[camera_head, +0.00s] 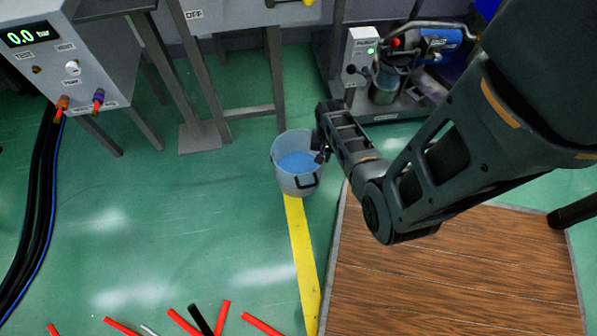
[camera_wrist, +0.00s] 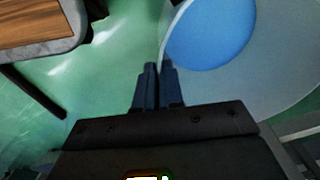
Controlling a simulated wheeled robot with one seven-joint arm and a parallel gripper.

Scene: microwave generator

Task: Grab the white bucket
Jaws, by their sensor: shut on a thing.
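The white bucket (camera_head: 288,181) stands upright at the end of the yellow floor line, with blue contents inside and a dark handle at its front. My gripper (camera_head: 322,150) is at the bucket's right rim. In the wrist view the gripper's two dark fingers (camera_wrist: 158,88) are close together, with the bucket's rim between them. The bucket (camera_wrist: 285,90) fills the right side of that view, and its blue contents show there. The fingertips are partly hidden by the arm in the head view.
A wooden-topped platform (camera_head: 450,275) lies at the lower right, beneath my arm. A pump unit (camera_head: 395,75) stands at the upper right. A grey panel with a display (camera_head: 75,60) is at the upper left. Red rods (camera_head: 183,322) lie at the bottom. The green floor at left is mostly clear.

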